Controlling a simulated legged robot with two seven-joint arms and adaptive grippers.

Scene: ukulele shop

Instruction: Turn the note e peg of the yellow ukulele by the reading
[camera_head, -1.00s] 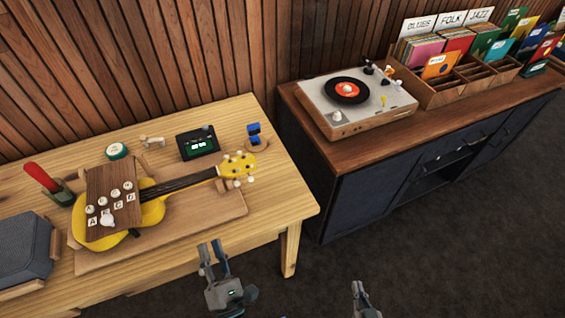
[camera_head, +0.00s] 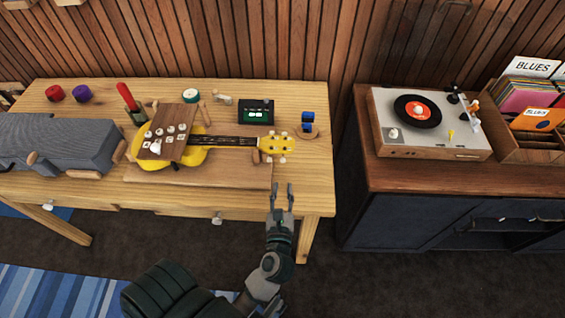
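The yellow ukulele (camera_head: 196,157) lies on a wooden board (camera_head: 225,176) on the table, its neck pointing right. Its yellow headstock (camera_head: 277,145) has small pale pegs along both edges; I cannot read which is the e peg. A brown panel (camera_head: 172,126) with several white knobs and letter tiles covers part of the body. A black tuner (camera_head: 256,112) with a lit green screen stands behind the neck; its reading is too small to read.
A blue clamp-like item (camera_head: 308,124) stands behind the headstock. A turntable (camera_head: 427,125) sits on the dark cabinet, across a gap.

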